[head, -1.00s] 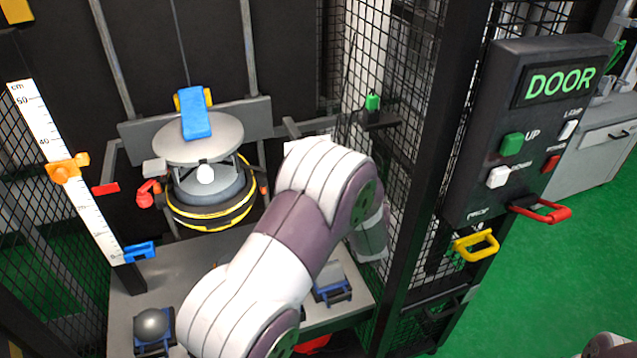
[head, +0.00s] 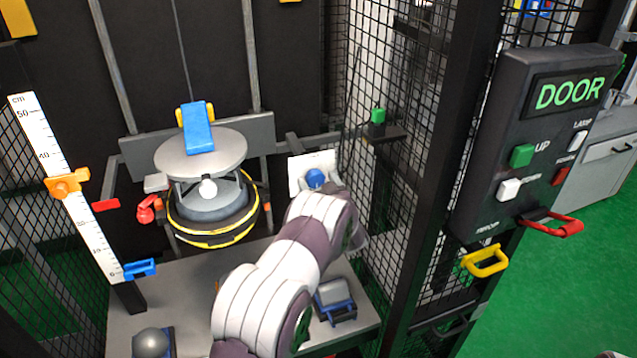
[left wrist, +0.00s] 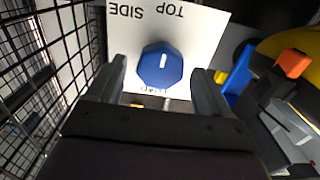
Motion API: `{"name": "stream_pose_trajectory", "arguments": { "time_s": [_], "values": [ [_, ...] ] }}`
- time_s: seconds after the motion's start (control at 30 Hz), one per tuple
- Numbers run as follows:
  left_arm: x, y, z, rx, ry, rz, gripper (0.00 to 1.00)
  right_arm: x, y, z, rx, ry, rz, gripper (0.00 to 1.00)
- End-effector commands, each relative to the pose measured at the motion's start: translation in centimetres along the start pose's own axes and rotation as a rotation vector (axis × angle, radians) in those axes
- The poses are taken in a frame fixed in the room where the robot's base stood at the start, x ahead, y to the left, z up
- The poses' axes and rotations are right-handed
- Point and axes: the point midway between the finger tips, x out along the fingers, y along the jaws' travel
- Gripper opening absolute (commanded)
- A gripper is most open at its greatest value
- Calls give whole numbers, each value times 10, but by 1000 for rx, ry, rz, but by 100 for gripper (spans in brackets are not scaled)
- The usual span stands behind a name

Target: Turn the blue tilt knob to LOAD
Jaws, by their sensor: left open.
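The blue tilt knob (head: 315,178) sits on a white label plate (head: 311,160) at the back right of the tower. In the left wrist view the knob (left wrist: 161,66) has a white pointer mark aimed up the picture, towards the upside-down word TOP. SIDE is printed at the plate's (left wrist: 205,40) upper left. LOAD is at the knob's lower edge, partly hidden. My left gripper (left wrist: 158,72) is open, with one finger on each side of the knob and a visible gap to it. In the head view my own arm hides most of that gripper. My right gripper is not seen.
The round drop platform with a blue block (head: 197,128) stands left of the knob. A green button (head: 378,116) on a bracket and wire mesh are close on the right. The DOOR control box (head: 530,140) stands further right. A blue-framed grey block (head: 335,300) lies below.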

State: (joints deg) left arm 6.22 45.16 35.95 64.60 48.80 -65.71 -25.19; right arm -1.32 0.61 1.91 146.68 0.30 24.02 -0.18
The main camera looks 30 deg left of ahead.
Motion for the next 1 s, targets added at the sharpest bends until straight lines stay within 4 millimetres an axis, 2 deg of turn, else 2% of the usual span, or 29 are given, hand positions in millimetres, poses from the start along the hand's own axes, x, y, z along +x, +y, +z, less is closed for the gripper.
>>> {"name": "stream_pose_trajectory", "arguments": {
  "time_s": [0.17, 0.33, 0.37, 0.67, 1.0],
  "values": [
    [0, 0, 0, -1, 1, 0, 80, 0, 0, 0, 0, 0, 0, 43],
    [0, 0, 0, -1, 1, 0, 28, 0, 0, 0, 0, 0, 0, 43],
    [0, 0, 0, -1, 1, 0, 26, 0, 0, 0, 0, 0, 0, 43],
    [0, 0, 0, -34, 2, 0, 26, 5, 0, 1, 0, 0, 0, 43],
    [0, -1, 3, -257, 4, 0, 26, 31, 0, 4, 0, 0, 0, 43]
  ]
}}
